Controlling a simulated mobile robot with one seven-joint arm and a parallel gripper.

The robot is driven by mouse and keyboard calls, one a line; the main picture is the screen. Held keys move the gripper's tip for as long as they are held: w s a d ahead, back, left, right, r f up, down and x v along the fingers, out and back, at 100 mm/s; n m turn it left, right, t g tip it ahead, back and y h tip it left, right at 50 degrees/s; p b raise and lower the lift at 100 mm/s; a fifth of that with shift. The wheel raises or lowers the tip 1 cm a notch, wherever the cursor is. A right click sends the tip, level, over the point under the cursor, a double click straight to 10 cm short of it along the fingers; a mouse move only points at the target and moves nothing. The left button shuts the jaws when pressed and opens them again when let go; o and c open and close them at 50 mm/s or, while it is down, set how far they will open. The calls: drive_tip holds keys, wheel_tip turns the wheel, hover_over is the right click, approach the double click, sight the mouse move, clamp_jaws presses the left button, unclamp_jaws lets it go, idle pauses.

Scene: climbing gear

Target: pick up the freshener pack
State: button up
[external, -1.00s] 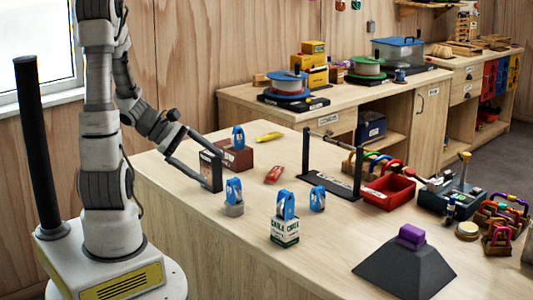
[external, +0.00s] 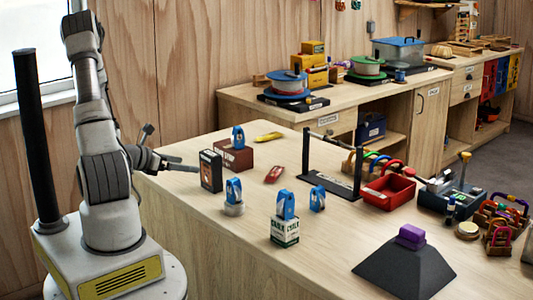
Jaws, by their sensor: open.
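I cannot read a label that marks the freshener pack. A dark upright box (external: 211,171) with orange and pale print stands at the table's left edge, closest to my gripper. A small red packet (external: 274,174) lies flat further right. My gripper (external: 188,167) is just left of the dark box at about its mid-height, open and with nothing seen in it. It is seen nearly edge-on, so the gap between its fingers is hard to see. The fingertips look close to the box, and I cannot tell whether they touch it.
A brown box (external: 233,157) with a blue device on top stands behind the dark box. Blue devices on a grey roll (external: 233,209) and a chalk box (external: 285,232) stand in front. A black bar stand (external: 333,184) and red bin (external: 389,190) are to the right.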

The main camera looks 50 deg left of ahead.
sight(205, 167)
drive_tip(key=p+x, duration=0.1)
drive_tip(key=x, duration=0.9)
drive_tip(key=shift+w+d+f, duration=0.1)
drive_tip(key=shift+w+d, duration=0.05)
drive_tip(key=shift+w, duration=0.1)
drive_tip(key=c, duration=1.2)
drive_tip(key=shift+o, duration=0.2)
